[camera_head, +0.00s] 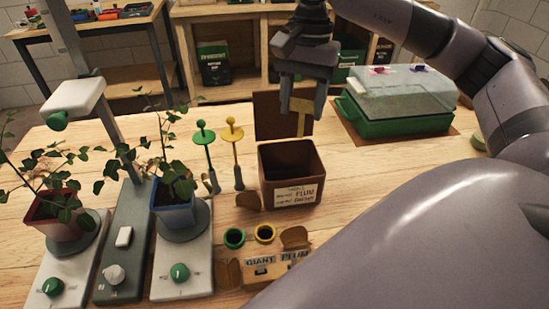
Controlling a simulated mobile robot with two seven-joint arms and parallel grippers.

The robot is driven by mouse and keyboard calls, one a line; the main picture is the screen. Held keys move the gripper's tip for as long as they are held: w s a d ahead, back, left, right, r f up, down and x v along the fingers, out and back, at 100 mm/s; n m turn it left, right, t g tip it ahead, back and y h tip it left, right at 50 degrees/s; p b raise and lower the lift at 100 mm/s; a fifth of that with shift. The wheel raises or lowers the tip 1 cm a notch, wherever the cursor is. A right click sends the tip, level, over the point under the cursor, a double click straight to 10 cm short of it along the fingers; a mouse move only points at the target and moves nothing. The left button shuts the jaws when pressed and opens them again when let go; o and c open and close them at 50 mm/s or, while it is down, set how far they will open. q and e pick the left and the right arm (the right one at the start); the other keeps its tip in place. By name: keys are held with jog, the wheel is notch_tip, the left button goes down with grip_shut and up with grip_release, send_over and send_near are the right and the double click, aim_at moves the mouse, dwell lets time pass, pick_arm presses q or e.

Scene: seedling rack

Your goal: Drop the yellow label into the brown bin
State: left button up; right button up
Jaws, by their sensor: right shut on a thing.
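My right gripper (302,102) hangs above the table, fingers pointing down. My left gripper is not in view.
A brown upright panel (268,112) stands behind the bin. Left of it are green (207,150) and yellow (235,153) knobbed stakes, then potted plants on stands. A green propagator (400,127) with a clear lid is at right. A small carton (262,268) lies in front.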

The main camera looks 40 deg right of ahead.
aim_at(302, 123)
jog(key=shift+s+f+b, duration=0.1)
jog(key=shift+f+b, duration=1.7)
jog(key=shift+f, duration=0.55)
jog(key=shift+f+b, duration=0.3)
jog(key=shift+f, duration=0.35)
jog(key=o, duration=1.1)
jog(key=shift+c, duration=0.2)
jog(key=shift+r, duration=0.1)
jog(key=r, duration=0.7)
jog(key=shift+w+d, duration=0.25)
jog(key=shift+d, duration=0.1)
